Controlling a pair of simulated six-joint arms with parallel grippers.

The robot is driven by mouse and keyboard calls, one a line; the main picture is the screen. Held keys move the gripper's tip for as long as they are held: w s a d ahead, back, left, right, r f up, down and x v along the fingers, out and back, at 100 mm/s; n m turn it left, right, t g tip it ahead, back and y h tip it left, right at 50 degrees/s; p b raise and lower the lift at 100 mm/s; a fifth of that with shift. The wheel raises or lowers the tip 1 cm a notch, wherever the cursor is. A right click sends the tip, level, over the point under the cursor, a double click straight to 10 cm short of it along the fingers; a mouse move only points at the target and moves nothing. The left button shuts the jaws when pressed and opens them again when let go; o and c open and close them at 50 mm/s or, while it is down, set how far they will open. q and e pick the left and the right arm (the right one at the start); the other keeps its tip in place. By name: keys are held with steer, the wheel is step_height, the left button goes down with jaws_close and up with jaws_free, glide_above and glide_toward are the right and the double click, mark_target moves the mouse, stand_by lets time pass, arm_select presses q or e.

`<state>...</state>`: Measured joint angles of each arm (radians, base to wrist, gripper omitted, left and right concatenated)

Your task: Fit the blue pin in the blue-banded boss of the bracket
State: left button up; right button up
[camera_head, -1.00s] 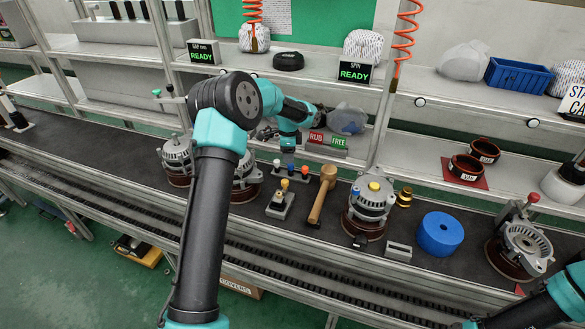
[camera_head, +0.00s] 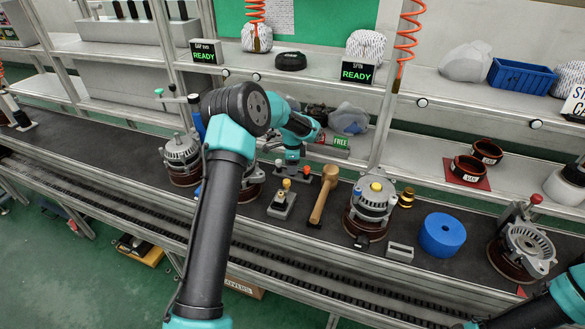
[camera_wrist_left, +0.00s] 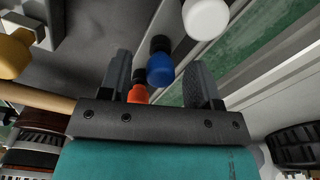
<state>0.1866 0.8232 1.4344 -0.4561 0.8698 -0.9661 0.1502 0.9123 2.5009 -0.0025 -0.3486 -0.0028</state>
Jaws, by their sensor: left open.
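The blue pin (camera_wrist_left: 160,66) stands between the two fingers of my left gripper (camera_wrist_left: 160,78) in the left wrist view; the fingers are open, with gaps beside the pin. In the head view my left gripper (camera_head: 292,163) is low over the pins and hides the blue one. An alternator (camera_head: 370,207) with a yellow cap (camera_head: 376,186) on its grey bracket stands to the right. A small blue spot (camera_head: 356,191) shows on its bracket; I cannot tell for sure that it is the blue-banded boss. My right gripper is out of view.
A yellow pin (camera_head: 286,183), a red pin (camera_head: 306,170) and a white pin (camera_wrist_left: 205,14) stand close by. A mallet (camera_head: 324,193) lies between the pins and the alternator. A blue roll (camera_head: 441,235) and a grey block (camera_head: 400,252) are further right.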

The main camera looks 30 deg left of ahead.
arm_select(q)
step_height(320, 180, down, 2)
stand_by(0.5)
steer(key=c, duration=1)
steer(key=shift+r, duration=0.2)
step_height(320, 180, up, 10)
steer(key=shift+f, duration=0.1)
stand_by(0.5)
